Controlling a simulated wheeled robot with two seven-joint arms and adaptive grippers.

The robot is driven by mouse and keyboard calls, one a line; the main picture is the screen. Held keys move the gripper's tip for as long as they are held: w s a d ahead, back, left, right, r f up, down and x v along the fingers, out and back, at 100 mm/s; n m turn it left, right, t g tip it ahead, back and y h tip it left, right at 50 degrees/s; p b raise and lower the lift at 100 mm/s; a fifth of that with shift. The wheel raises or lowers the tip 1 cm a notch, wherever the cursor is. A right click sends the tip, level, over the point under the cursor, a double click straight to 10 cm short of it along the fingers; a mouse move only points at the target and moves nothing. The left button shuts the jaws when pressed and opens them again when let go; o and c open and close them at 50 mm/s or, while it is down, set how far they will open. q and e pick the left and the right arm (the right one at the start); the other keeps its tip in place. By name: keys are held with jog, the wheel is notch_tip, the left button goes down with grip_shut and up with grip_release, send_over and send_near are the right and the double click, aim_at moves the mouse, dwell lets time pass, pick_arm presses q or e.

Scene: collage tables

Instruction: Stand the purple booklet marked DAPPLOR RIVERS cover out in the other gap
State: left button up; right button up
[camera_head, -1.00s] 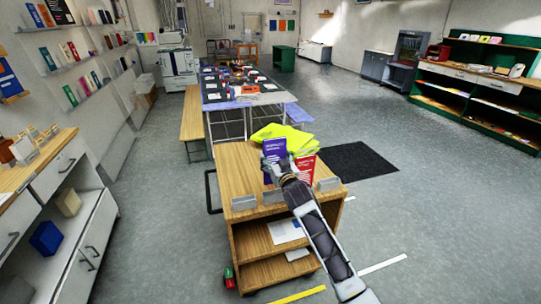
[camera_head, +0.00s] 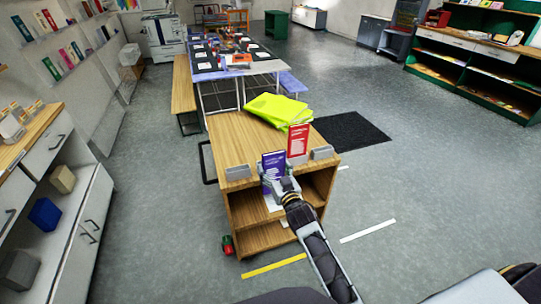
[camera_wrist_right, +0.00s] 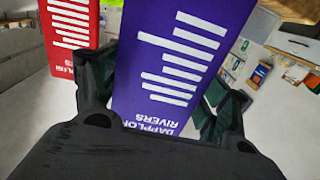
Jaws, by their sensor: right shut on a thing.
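The purple booklet (camera_head: 273,164) is upright in my right gripper (camera_head: 281,188), at the near edge of the wooden cart top (camera_head: 226,142). In the right wrist view the booklet (camera_wrist_right: 182,60) fills the middle, with white bars and the words DAPPLOR RIVERS; the right gripper's fingers (camera_wrist_right: 165,95) are on either side of it, shut on it. A red booklet (camera_head: 298,141) stands on the cart to the right and a little farther back, also in the wrist view (camera_wrist_right: 72,35). Whether the purple booklet's bottom touches the cart is hidden. My left gripper is out of view.
Grey blocks stand on the cart's near edge at left (camera_head: 238,172) and right (camera_head: 322,152), flanking the booklets. A bright yellow cloth (camera_head: 277,110) lies at the back of the cart. White cabinets (camera_head: 80,215) stand at the left.

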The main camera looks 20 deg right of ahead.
jog(key=s+d+f, duration=0.1)
jog(key=s+f, duration=0.2)
jog(key=s, duration=0.3)
jog(key=s+f+h, duration=0.1)
jog(key=s+f, duration=0.2)
jog(key=s, duration=0.3)
jog(key=shift+s+d+f, duration=0.35)
jog(key=shift+s, duration=0.05)
